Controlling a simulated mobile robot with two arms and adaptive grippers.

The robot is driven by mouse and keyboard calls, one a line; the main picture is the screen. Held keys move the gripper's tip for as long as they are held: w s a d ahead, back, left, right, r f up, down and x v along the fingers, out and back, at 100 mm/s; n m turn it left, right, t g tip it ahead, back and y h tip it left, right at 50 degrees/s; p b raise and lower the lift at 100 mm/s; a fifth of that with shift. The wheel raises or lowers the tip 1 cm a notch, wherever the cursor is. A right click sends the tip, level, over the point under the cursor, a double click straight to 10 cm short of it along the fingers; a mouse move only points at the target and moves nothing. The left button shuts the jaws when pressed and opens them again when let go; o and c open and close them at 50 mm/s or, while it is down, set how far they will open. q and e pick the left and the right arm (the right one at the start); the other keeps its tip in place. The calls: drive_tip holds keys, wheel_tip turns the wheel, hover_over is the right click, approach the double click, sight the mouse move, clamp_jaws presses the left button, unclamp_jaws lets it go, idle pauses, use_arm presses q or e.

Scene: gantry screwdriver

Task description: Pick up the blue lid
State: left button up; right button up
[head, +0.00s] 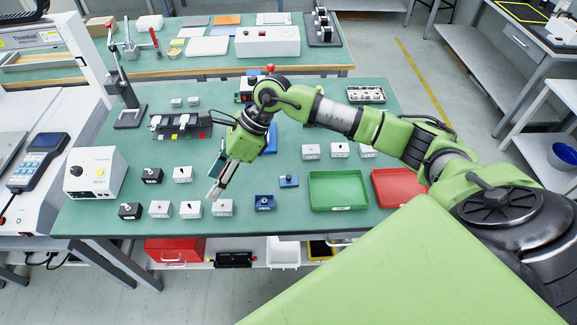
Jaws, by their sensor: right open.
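A small flat blue piece with a raised middle (289,181), which looks like the blue lid, lies on the green table (330,235) left of the green tray. A small open-looking blue box (264,203) sits just in front of it, to the left. My right gripper (214,191) is open, pointing down, left of both blue pieces. Its fingers are above or beside a white block (222,208); I cannot tell whether they touch it. I see nothing held. My left gripper is out of view.
Several white and black blocks (160,209) stand to the left of the gripper. A green tray (338,190) and a red tray (397,187) lie to the right. A blue plate (270,139) lies partly behind my wrist.

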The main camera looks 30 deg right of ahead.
drive_tip(key=w+d+f+h, duration=0.1)
drive_tip(key=d+h, duration=0.3)
drive_tip(key=d, duration=0.9)
drive_tip(key=g+h, duration=0.1)
drive_tip(key=h, duration=0.2)
hover_over(289, 176)
drive_tip(key=f+b, duration=0.1)
drive_tip(key=f, duration=0.1)
drive_tip(key=f+b, duration=0.4)
drive_tip(key=shift+w+f, duration=0.25)
drive_tip(key=shift+f, duration=0.15)
drive_tip(key=f+b, duration=0.2)
drive_tip(key=f, duration=0.1)
drive_tip(key=f+b, duration=0.1)
drive_tip(key=f, duration=0.1)
drive_tip(key=shift+s+a+f, duration=0.1)
drive_tip(key=shift+s, duration=0.2)
drive_tip(key=shift+f, duration=0.45)
drive_tip(key=shift+r, duration=0.1)
drive_tip(key=c, duration=0.9)
